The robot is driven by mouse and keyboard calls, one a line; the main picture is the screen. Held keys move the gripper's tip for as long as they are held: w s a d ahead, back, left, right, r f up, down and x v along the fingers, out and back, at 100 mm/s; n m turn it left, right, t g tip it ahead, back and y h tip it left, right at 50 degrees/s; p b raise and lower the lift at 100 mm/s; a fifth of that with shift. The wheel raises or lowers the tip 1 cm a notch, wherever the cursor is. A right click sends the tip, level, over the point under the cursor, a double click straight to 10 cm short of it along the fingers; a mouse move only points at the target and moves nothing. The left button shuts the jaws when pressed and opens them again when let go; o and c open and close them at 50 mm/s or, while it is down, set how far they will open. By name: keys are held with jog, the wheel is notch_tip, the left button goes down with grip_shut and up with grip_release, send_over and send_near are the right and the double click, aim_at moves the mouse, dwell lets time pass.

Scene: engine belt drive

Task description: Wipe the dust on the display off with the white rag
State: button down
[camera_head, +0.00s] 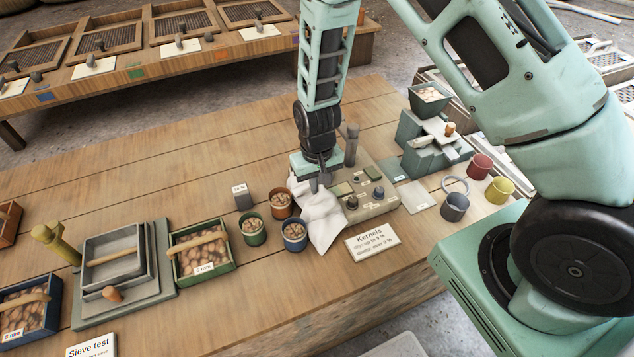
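The white rag (321,217) hangs in loose folds from my gripper (319,185), which appears shut on its upper part. The rag's lower end reaches down by the table's surface, against the left side of a grey-green instrument (379,207). The rag and my gripper hide the instrument's left edge.
Cups of kernels (281,204) stand close to the rag's left. A Kernels sign (373,241) stands in front of the instrument, and a scale with a bowl (430,95) behind it at right. Coloured cups (479,166) are further right. The table's back left is clear.

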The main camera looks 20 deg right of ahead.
jog(key=c, duration=0.6)
grip_release()
jog(key=shift+f+b, duration=0.85)
jog(key=shift+f, duration=0.3)
grip_shut()
